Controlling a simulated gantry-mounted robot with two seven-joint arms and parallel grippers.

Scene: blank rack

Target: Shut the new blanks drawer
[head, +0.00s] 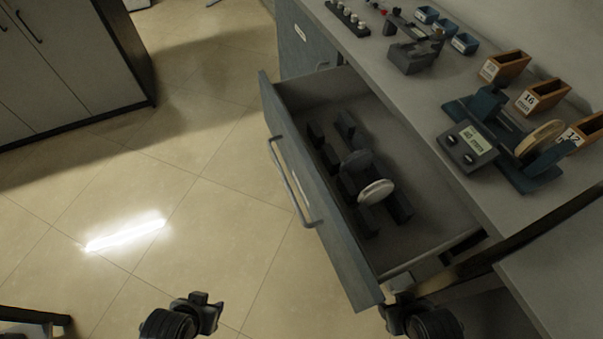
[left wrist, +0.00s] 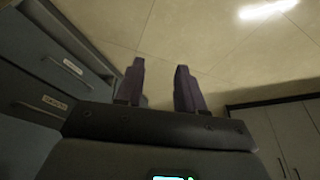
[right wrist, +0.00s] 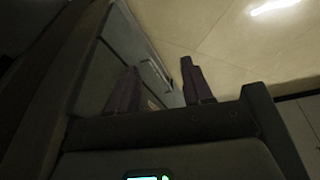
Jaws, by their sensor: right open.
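The drawer (head: 312,200) stands pulled out from the grey cabinet in the head view, with a blue-grey front and a bar handle (head: 288,182). A pale disc (head: 376,192) and a darker disc (head: 357,161) stand in dark holders inside it. My right gripper (head: 398,302) is by the front's near end; in the right wrist view it is open (right wrist: 158,65), with a drawer front and handle (right wrist: 155,75) beyond its fingers. My left gripper (head: 206,308) is over the floor, away from the drawer. In the left wrist view it is open and empty (left wrist: 160,67). The drawer label is unreadable.
The grey counter (head: 395,95) above the drawer holds a blue device with a display (head: 472,140), several orange-brown boxes (head: 541,98) and small blue bins (head: 464,43). Another cabinet (head: 60,70) stands at the upper left. The tiled floor (head: 190,170) before the drawer is clear.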

